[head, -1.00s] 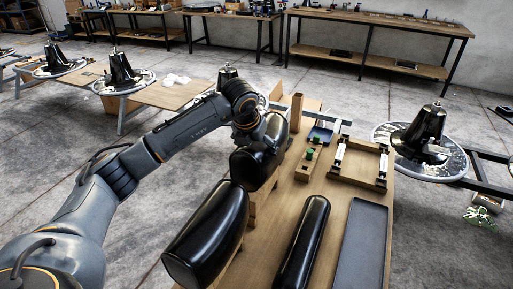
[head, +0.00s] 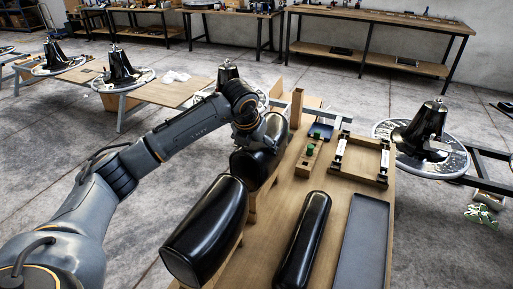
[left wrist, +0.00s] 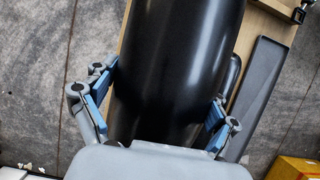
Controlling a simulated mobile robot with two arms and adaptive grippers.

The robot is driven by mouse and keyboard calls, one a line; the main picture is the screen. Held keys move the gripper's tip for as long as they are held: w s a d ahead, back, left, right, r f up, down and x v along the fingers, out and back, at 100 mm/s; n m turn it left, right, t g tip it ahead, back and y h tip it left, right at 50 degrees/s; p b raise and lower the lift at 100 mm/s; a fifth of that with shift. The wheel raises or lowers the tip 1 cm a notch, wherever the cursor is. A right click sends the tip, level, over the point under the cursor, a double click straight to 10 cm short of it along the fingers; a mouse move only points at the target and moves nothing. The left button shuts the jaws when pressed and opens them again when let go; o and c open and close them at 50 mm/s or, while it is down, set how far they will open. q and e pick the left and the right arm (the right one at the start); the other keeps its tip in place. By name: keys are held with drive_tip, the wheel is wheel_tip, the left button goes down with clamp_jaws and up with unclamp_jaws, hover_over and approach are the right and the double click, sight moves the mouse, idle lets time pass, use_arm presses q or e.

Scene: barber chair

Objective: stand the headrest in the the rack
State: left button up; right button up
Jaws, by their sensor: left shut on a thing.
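My left gripper (head: 268,143) is shut on a glossy black padded cushion, taken as the headrest (head: 249,164), at the left edge of the wooden table. The left wrist view shows the cushion (left wrist: 175,65) between the two blue-padded fingers (left wrist: 158,116). A wooden rack (head: 252,203) shows in part along that edge, with a tall post (head: 297,108) farther back. A larger black cushion (head: 205,232) stands in front of the held one, by the rack. The arm and the cushions hide the held cushion's underside, so I cannot tell whether it rests in the rack. My right gripper is out of view.
A long black cushion (head: 303,242) and a grey tray (head: 362,245) lie on the table (head: 330,205). Behind them are a metal-and-wood frame (head: 360,160), a small block with green knobs (head: 309,158) and a dark blue tray (head: 321,131). A chair base (head: 420,135) stands right.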

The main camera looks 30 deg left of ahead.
sight(236, 177)
use_arm(q)
drive_tip(key=shift+w+f+b, duration=0.1)
drive_tip(key=shift+f+b, duration=0.5)
drive_tip(key=shift+f, duration=0.05)
drive_tip(key=o, duration=1.6)
drive_tip(key=shift+c, duration=0.2)
drive_tip(key=shift+s+f, duration=0.2)
drive_tip(key=shift+f, duration=0.05)
drive_tip(key=shift+r, duration=0.35)
drive_tip(key=s, duration=0.8)
drive_tip(key=s+r, duration=0.1)
drive_tip(key=s, duration=0.3)
drive_tip(key=shift+s+d, duration=0.2)
drive_tip(key=shift+d, duration=0.2)
